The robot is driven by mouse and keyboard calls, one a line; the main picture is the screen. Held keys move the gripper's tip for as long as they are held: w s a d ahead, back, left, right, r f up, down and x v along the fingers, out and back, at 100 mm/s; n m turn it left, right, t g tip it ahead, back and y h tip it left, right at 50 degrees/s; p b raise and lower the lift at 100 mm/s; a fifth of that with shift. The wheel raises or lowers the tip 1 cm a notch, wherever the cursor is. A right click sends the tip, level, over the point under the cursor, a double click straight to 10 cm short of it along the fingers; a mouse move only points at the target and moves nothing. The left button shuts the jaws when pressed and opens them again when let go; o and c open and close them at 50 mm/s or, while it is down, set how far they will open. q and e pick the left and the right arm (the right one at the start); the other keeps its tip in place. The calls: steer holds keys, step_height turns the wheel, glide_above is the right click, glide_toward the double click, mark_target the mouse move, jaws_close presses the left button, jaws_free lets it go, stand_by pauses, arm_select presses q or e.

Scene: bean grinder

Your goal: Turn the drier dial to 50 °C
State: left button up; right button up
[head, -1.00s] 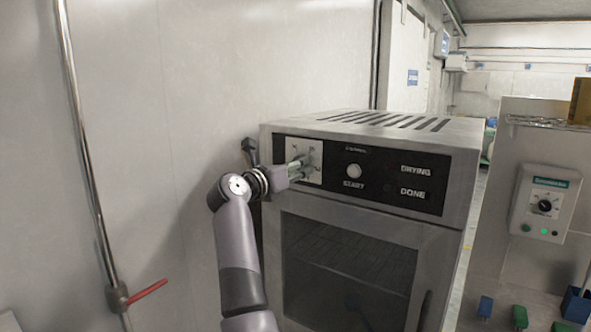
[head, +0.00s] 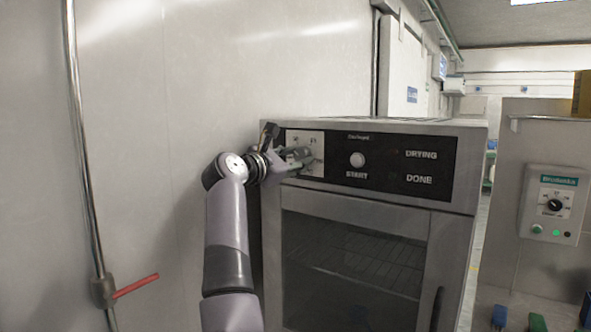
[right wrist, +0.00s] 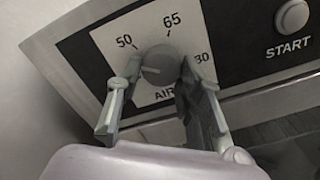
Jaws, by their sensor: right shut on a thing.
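The drier (head: 372,200) is a steel cabinet with a black control panel and a glass door. Its grey round dial (right wrist: 162,64) sits on a white plate marked 50, 65 and 80 in the right wrist view. A pale mark on the dial points left, a little below the 50 tick as seen there. My right gripper (right wrist: 161,72) is shut on the dial, one finger at each side; in the head view the gripper (head: 304,156) covers most of the dial. My left gripper is not in view.
A white START button (head: 357,160) is right of the dial plate, with DRYING and DONE labels beyond it. A wall with a vertical pipe (head: 82,150) and red lever (head: 136,285) is at left. A separate control box (head: 553,206) stands at right.

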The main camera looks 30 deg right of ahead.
steer(key=shift+m+b, duration=0.65)
steer(key=shift+m, duration=1.35)
steer(key=o, duration=1.2)
steer(key=shift+c, duration=0.2)
